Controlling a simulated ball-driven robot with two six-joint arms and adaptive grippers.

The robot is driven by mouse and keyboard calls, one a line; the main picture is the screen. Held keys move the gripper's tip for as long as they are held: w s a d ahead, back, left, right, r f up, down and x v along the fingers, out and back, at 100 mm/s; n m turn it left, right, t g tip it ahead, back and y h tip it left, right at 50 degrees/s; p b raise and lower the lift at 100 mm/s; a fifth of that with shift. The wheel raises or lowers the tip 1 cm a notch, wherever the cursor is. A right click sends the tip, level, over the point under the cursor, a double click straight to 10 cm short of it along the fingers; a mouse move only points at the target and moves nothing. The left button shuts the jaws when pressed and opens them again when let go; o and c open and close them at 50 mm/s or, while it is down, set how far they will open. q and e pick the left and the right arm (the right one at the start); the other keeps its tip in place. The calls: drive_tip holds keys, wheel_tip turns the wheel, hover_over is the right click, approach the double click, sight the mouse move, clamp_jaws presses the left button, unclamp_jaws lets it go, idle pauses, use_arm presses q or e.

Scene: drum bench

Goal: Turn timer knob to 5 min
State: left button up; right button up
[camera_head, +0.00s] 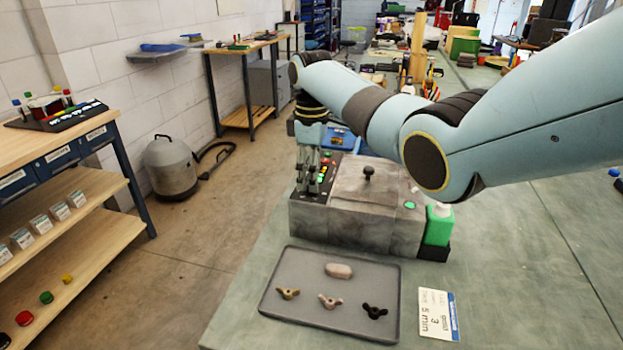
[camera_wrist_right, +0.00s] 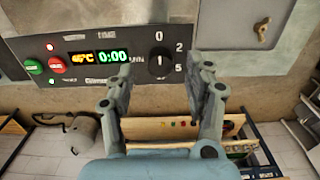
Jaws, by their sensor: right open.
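The timer knob (camera_wrist_right: 157,64) is a dark round knob on the machine's dark control panel (camera_wrist_right: 82,72). The marks 0, 2 and 5 stand around it, and a white mark on its face appears to point up towards 0. The green display (camera_wrist_right: 112,57) beside it reads 0:00. My right gripper (camera_wrist_right: 160,78) is open, one finger on each side of the knob; I cannot tell whether they touch it. In the head view my right gripper (camera_head: 308,180) points down over the panel at the left of the grey machine (camera_head: 345,215) and hides the knob.
Green and red buttons (camera_wrist_right: 56,64) sit left of the displays. A grey tray (camera_head: 285,262) with a stone and wing nuts lies in front of the machine. A card (camera_head: 438,314) reading 5 min lies beside it. A green bottle (camera_head: 438,225) stands at the machine's right corner.

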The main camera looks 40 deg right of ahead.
drive_tip(key=shift+f, duration=0.95)
use_arm(q)
drive_tip(key=shift+w, duration=0.55)
use_arm(e)
drive_tip(key=shift+c, duration=0.4)
clamp_jaws()
use_arm(q)
drive_tip(key=shift+s+d, duration=0.1)
drive_tip(key=shift+s, duration=0.1)
drive_tip(key=shift+r, duration=0.15)
